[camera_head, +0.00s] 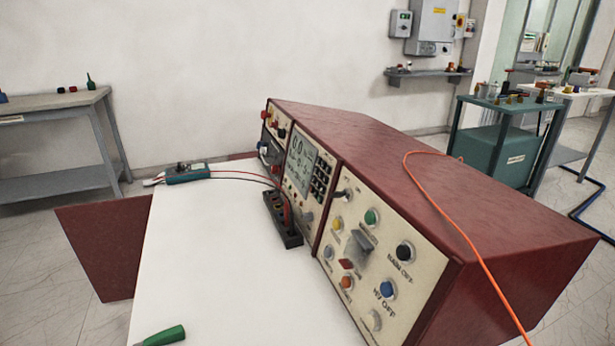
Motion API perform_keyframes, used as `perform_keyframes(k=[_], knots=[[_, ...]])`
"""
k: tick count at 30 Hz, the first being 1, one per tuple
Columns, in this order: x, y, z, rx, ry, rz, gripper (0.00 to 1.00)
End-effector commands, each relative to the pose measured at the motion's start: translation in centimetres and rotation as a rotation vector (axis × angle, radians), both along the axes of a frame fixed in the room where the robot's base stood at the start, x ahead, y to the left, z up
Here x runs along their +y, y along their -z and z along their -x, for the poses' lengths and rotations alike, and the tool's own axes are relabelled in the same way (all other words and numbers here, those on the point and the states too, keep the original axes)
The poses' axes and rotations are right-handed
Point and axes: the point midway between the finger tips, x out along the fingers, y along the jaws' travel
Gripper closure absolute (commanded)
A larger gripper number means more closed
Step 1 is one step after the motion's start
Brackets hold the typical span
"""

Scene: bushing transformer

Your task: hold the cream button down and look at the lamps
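The dark red console (400,160) stands on a white table, its cream front panel (425,262) facing left and toward me. A pale cream round button (374,321) sits low on the panel. Above it are a blue round piece (387,289) by "HV OFF" and a black one (404,251). Further round pieces are green (371,216), yellow (337,223), orange (346,282) and grey-blue (328,253). I cannot tell which are lamps or whether any is lit. A red piece (346,263) and a grey block (360,243) sit between them. My gripper is not in view.
The white tabletop (235,290) before the panel is mostly clear. A green-handled tool (164,336) lies at its front edge. A black socket block (283,220) and teal meter (188,173) with wires are further back. An orange cable (450,222) crosses the console top.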

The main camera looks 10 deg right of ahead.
Motion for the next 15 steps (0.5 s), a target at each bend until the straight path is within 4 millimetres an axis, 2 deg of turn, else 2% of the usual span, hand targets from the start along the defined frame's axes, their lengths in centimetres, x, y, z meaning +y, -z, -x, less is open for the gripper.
perform_keyframes(k=[5,15], knots=[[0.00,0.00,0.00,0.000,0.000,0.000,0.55],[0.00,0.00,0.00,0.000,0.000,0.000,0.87]])
